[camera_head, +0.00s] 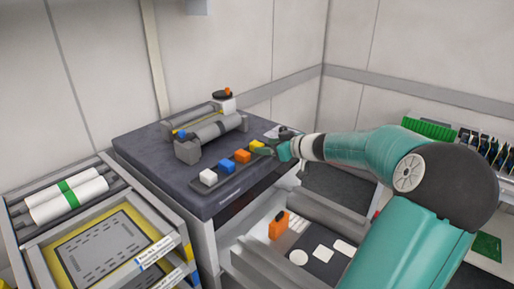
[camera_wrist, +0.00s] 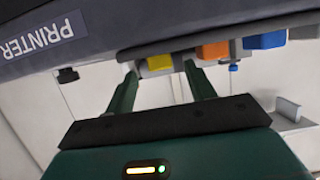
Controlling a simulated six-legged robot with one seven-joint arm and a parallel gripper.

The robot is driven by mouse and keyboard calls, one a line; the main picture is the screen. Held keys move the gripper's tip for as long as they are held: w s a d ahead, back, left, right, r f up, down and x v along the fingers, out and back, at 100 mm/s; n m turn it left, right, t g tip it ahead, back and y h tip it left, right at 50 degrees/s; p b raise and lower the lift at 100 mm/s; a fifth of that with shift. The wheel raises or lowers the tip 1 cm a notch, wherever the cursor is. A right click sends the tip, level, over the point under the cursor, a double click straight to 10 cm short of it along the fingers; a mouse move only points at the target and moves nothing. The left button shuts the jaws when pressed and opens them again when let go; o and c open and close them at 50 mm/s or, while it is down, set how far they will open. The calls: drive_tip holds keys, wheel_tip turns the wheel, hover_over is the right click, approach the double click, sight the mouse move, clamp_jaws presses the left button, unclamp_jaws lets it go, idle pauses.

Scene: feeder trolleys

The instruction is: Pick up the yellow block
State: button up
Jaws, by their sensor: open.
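The yellow block (camera_head: 256,148) sits at the far right end of a row of small blocks along the front edge of the dark-topped machine (camera_head: 135,152). My gripper (camera_head: 270,149) is at its right side in the head view and partly hides it. In the wrist view, the yellow block (camera_wrist: 158,62) shows between the two fingertips of my gripper (camera_wrist: 160,70). The jaws are open, with a gap visible on both sides of the block. I cannot tell how far the fingers reach along its sides.
An orange block (camera_head: 242,156) stands close beside the yellow one, then a blue block (camera_head: 227,167) and a white block (camera_head: 208,177). Grey rollers (camera_head: 212,135) lie behind the row. An open drawer (camera_head: 262,262) is below, and a trolley with white rolls (camera_head: 65,198) stands left.

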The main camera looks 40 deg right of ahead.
sight(257, 143)
drive_tip(key=x, duration=0.5)
drive_tip(key=shift+w, duration=0.15)
drive_tip(key=shift+a, duration=0.1)
drive_tip(key=shift+c, duration=0.2)
drive_tip(key=c, duration=1)
